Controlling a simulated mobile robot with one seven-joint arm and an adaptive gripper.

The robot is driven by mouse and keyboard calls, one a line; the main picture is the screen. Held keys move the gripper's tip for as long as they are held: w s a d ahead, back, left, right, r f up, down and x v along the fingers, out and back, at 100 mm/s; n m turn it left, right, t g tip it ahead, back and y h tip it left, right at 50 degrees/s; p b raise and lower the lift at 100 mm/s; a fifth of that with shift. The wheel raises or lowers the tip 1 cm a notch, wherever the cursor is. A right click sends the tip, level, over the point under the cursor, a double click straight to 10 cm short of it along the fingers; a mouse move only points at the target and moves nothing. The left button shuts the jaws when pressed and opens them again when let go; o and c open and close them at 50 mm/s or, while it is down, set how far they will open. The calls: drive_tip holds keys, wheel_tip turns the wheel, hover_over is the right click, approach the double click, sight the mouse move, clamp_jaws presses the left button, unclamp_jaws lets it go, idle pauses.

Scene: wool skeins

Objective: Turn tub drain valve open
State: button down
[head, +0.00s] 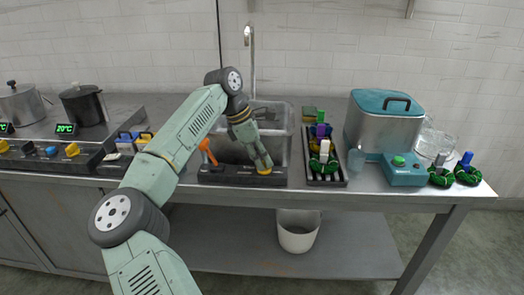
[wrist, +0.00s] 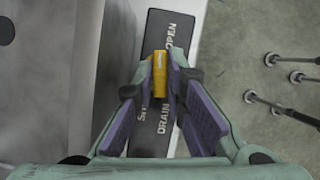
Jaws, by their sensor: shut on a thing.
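The drain valve is a yellow handle (wrist: 160,80) on a black panel (wrist: 158,144) in the wrist view. White lettering there reads DRAIN and OPEN, and a third word is partly hidden. In the head view the panel (head: 228,176) runs along the front of the tub (head: 279,150), and the yellow handle (head: 264,172) shows at its right part. My gripper (wrist: 162,88) is shut on the yellow handle, with a purple-padded finger on each side. The fingers hide part of the handle and lettering. An orange lever (head: 207,150) stands at the panel's left.
A black rack with skeins (head: 325,175) stands right of the tub. Beyond it are a lidded steel vessel (head: 383,125), a teal unit (head: 405,172) and green skeins (head: 440,177). Pots (head: 83,106) and a stove are at left. A white bin (head: 297,232) is below.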

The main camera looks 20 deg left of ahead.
drive_tip(key=shift+m+g+p, duration=0.4)
drive_tip(key=shift+m+p, duration=0.3)
drive_tip(key=shift+m, duration=0.3)
drive_tip(key=shift+f, duration=0.1)
drive_tip(key=c, duration=1.6)
unclamp_jaws()
drive_tip(key=shift+c, duration=0.2)
